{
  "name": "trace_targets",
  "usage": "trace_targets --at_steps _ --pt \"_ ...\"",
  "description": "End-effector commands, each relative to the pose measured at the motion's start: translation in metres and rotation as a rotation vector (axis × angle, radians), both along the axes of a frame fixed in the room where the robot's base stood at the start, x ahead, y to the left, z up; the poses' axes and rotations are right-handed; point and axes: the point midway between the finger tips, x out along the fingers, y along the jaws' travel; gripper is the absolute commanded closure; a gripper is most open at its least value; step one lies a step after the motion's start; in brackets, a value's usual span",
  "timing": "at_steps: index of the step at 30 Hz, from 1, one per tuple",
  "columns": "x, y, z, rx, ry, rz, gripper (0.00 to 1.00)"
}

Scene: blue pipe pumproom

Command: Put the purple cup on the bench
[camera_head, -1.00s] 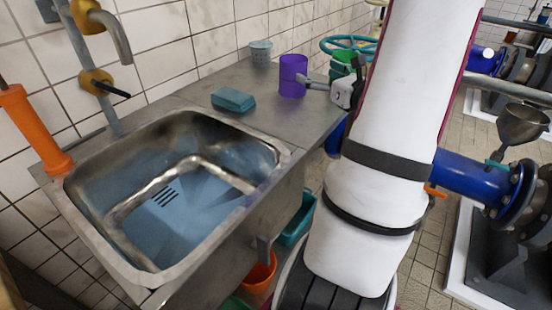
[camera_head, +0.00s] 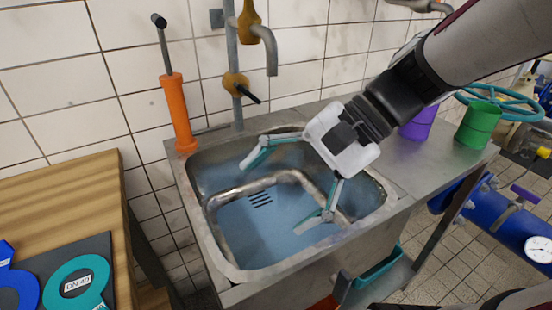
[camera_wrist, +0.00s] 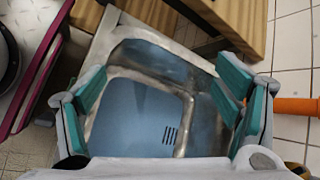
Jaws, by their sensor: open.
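The purple cup (camera_head: 418,122) stands on the steel counter right of the sink, partly hidden behind my arm in the head view. A wooden bench (camera_head: 60,190) is at the left of the head view; wood also shows at the top of the wrist view (camera_wrist: 238,18). My gripper (camera_head: 275,195) is open and empty above the sink basin, well left of the cup. Its spread fingers also show in the wrist view (camera_wrist: 160,95), with the basin between them and no cup in sight.
The steel sink (camera_head: 225,262) lies between bench and cup. An orange cylinder (camera_head: 177,115) and a tap (camera_head: 262,40) rise behind it. A green cup (camera_head: 478,124) stands right of the purple one. Blue and teal rings (camera_head: 78,285) lie on a dark mat at the bench's front.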

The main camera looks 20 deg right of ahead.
Motion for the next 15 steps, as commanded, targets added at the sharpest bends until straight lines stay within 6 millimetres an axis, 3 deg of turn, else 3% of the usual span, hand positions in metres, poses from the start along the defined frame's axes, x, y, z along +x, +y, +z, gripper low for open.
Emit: trace_targets --at_steps 2,6,10,15 --pt "-0.027 0.010 -0.005 -0.118 -0.022 0.154 0.16" --pt "-0.069 0.008 -0.016 -0.330 -0.065 0.404 0.16" --pt "-0.098 -0.007 -0.022 -0.526 -0.121 0.619 0.16" --pt "-0.117 -0.032 -0.023 -0.733 -0.191 0.820 0.16"
